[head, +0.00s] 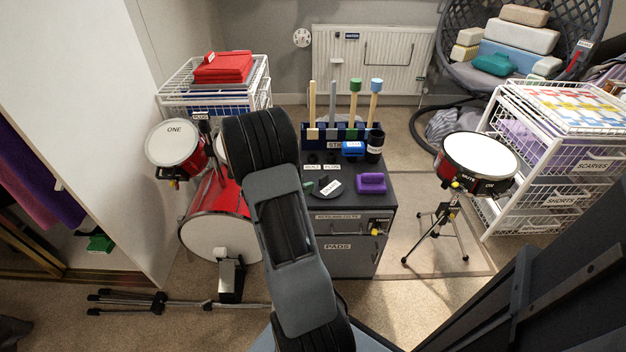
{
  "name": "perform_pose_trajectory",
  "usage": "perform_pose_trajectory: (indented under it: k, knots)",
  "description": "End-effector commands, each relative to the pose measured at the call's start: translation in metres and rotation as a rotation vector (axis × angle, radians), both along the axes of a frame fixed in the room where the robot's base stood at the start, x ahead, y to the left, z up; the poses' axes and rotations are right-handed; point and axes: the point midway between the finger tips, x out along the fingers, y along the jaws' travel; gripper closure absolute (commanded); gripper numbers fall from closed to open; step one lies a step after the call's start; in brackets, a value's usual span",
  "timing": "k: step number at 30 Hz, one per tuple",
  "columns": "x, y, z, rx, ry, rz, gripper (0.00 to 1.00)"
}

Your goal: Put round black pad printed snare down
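A round dark pad (320,190) with a small tilted white label lies on the black cabinet top (345,205), near its front left. The label's print is too small for me to read, so I cannot tell if it says snare. My arm rises through the middle of the head view and covers part of the drum kit and the cabinet's left side. My gripper does not show; it is hidden behind or beyond the arm. A snare-like drum (479,158) with a white head and a label reading MUTE ON stands on a tripod at the right, with nothing on its head.
A red drum kit (215,212) is at left, a white wire rack (550,150) at right. A stand (165,301) lies on the carpet.

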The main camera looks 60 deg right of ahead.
Motion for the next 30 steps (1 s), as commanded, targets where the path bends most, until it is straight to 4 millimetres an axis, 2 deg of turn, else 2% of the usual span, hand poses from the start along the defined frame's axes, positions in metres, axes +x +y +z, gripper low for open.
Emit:
perform_pose_trajectory:
  k: [6, 14, 17, 19, 23, 30]
  knots:
    - [0.005, 0.028, 0.013, 0.000, -0.001, 0.002, 0.61]
    - [0.006, 0.039, 0.017, 0.001, -0.005, -0.003, 0.61]
    - [0.005, 0.047, 0.025, 0.014, -0.057, -0.039, 0.61]
    - [0.001, 0.062, 0.037, 0.041, -0.145, -0.103, 0.61]
    - [-0.009, 0.112, 0.063, 0.154, -0.416, -0.295, 0.61]
    - [-0.027, 0.234, 0.093, 0.522, -0.910, -0.710, 0.61]
